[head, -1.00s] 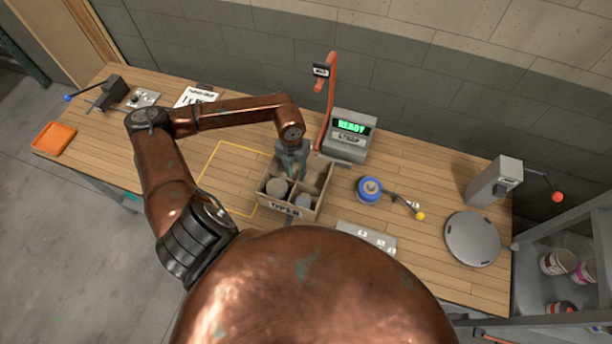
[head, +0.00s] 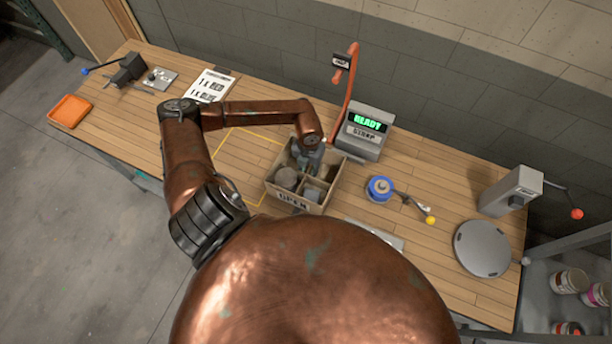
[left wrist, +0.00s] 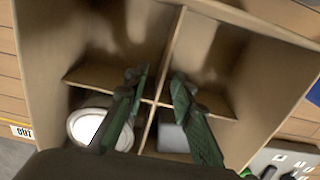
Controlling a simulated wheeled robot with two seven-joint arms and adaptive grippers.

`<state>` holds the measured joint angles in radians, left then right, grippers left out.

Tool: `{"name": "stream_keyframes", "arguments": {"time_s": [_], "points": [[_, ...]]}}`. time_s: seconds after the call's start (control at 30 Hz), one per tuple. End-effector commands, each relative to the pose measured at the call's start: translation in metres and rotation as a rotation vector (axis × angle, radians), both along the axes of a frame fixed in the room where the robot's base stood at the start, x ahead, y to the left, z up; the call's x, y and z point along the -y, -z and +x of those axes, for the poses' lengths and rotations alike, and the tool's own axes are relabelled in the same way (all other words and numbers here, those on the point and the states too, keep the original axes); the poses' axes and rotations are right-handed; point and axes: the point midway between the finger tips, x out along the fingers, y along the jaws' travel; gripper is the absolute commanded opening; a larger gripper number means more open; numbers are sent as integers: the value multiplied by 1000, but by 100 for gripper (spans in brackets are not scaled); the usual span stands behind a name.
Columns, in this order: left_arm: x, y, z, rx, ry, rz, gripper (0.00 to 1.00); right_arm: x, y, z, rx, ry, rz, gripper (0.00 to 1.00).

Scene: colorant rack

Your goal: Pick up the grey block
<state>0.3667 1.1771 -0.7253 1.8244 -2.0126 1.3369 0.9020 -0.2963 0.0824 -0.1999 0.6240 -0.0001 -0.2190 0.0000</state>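A cardboard box (head: 297,203) with crossed dividers and an "OPEN" label stands on the workbench. The grey block (head: 312,194) sits in its front right compartment; it also shows in the left wrist view (left wrist: 173,139), low between the fingers and partly hidden by one. A round pale-topped can (head: 286,177) is in the front left compartment; its rim shows in the left wrist view (left wrist: 87,126). My left gripper (head: 309,166) points down into the box. In the left wrist view its two fingers (left wrist: 160,100) are apart with nothing between their tips, near the divider crossing. My right gripper is not in view.
A "READY" display unit (head: 366,130) with an orange-red lever stands just behind the box. A blue round item (head: 381,188) lies to its right. A grey disc (head: 481,248) is farther right. An orange tray (head: 70,111) sits at the far left. Box walls and dividers surround the fingers.

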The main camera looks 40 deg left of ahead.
Motion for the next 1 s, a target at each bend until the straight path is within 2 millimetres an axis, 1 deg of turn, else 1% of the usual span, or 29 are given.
{"name": "stream_keyframes", "arguments": {"time_s": [0.03,0.13,0.37,0.47,0.7,0.73,1.0], "points": [[1,6,-1,-2,-1,-2,23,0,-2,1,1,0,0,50],[0,14,0,0,-1,-1,23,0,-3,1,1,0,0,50],[0,16,0,1,0,0,23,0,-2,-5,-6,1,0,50],[0,16,0,0,0,0,18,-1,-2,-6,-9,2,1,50],[0,16,0,0,0,0,1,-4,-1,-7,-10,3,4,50],[0,16,0,0,0,0,0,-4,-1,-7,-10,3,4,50],[0,16,0,0,0,0,0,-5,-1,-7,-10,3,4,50]]}}
